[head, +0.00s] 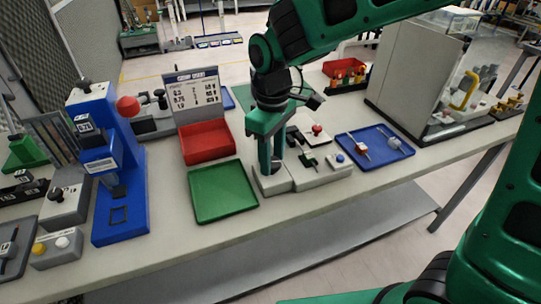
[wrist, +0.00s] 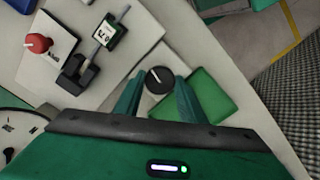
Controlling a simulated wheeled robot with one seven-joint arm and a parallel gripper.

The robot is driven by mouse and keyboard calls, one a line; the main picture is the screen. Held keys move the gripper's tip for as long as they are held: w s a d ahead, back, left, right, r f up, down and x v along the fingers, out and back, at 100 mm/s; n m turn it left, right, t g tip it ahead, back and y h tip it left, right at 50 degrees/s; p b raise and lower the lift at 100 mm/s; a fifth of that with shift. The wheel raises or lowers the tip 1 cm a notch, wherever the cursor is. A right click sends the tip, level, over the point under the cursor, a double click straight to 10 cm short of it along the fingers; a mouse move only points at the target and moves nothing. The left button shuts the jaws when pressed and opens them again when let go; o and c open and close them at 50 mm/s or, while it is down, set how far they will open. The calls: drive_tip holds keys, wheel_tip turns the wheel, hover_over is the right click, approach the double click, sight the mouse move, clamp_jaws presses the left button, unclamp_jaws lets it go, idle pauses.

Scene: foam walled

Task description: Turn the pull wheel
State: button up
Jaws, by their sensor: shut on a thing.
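The pull wheel (wrist: 160,80) appears to be the small round black knob with a white pointer line in the wrist view. It sits on the light grey tester base (head: 310,176), at its left end. My gripper (wrist: 158,92) points down with one green finger on each side of the wheel, shut on it. In the head view my gripper (head: 269,168) is over the left end of the base, and its fingers hide the wheel. The tester's black clamp with a small display (wrist: 108,35) lies beside the wheel in the wrist view.
A green tray (head: 222,191) lies left of the tester, with a red bin (head: 207,142) behind it. A blue tray (head: 375,147) with tools is to the right. A red knob (head: 317,129) stands behind the base. A blue press (head: 118,170) stands farther left.

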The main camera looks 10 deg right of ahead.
drive_tip(key=m, duration=0.6)
drive_tip(key=shift+w+r, duration=0.1)
drive_tip(key=m, duration=0.6)
drive_tip(key=shift+m, duration=0.3)
idle(0.3)
drive_tip(key=o, duration=1)
drive_tip(key=shift+o, duration=0.2)
wheel_tip(320, 180, up, 11)
